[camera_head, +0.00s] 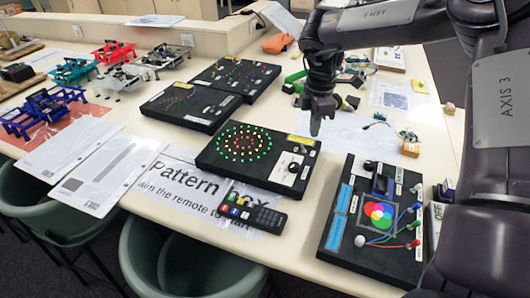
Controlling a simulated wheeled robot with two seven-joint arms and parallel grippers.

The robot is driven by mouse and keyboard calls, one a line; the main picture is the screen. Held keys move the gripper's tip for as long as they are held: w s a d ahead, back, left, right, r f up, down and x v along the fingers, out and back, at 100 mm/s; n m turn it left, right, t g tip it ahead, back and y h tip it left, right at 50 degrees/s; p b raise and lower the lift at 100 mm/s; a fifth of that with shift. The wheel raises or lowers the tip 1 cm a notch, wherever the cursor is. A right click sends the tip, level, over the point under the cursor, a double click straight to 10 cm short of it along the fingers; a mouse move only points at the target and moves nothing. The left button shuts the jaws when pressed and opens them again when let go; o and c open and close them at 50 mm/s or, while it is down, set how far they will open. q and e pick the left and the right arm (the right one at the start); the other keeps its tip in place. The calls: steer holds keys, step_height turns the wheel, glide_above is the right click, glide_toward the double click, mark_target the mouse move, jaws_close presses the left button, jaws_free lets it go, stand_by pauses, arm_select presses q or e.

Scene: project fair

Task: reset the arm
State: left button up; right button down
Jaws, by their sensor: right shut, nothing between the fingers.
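My right arm comes in from the right side of the head view. Its dark gripper (318,122) points down above the table, just beyond the black pattern box (213,160) with a ring of lit coloured dots. The fingers are together with nothing between them. Whether the tips touch anything below is hard to tell. My left gripper does not show. The arm hides part of the table's right side.
A black remote (251,214) lies on a printed sheet (178,200) in front. A black board with a colour wheel (350,247) stands at the right. More black boxes (188,106) and coloured frames (42,113) fill the left. Chairs (185,262) stand along the front edge.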

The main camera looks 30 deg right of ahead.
steer(key=shift+r, duration=0.35)
